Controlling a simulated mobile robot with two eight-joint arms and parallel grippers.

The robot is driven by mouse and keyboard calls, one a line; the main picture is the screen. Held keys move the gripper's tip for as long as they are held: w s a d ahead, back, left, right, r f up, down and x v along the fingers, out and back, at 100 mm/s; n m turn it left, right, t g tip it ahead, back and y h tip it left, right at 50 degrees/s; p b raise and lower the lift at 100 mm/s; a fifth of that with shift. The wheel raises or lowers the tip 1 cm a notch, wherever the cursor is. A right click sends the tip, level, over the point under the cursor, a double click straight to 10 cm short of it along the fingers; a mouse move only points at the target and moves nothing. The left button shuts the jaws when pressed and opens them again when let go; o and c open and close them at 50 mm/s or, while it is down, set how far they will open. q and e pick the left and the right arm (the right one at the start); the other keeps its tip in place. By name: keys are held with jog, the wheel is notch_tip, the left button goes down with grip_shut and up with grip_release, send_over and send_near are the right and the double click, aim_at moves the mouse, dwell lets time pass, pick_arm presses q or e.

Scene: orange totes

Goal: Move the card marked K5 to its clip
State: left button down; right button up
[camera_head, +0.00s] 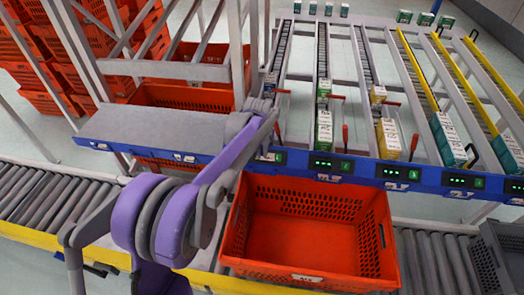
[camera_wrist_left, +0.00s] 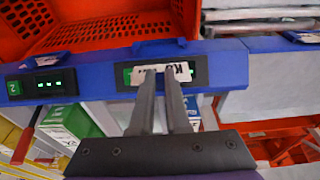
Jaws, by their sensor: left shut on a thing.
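A pale card with dark upside-down lettering that starts with K (camera_wrist_left: 162,72) shows at the fingertips of my left gripper (camera_wrist_left: 161,78) in the left wrist view. The rest of its marking is too blurred to read. The gripper is shut on the card, with the card over a display panel on the blue rail (camera_wrist_left: 100,84). I cannot tell whether the card touches the rail. In the head view my left gripper (camera_head: 264,148) is at the blue rail (camera_head: 290,161), left of a lit display; the card is not clear there. My right gripper is not in view.
An empty orange tote (camera_head: 305,235) stands on the roller conveyor (camera_head: 440,265) in front of the rail. Sloped lanes with several boxes, such as a green one (camera_head: 324,130), lie behind it. A grey shelf (camera_head: 155,127) and orange totes are at the left.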

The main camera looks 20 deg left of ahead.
aim_at(262, 159)
pick_arm(q)
jog(key=shift+f+b, duration=1.25)
jog(key=shift+f, duration=0.8)
jog(key=shift+f+b, duration=0.9)
jog(key=shift+f, duration=0.65)
jog(key=c, duration=0.8)
grip_release()
jog(key=p+v, duration=0.1)
jog(key=v, duration=0.9)
jog(key=shift+r, duration=0.4)
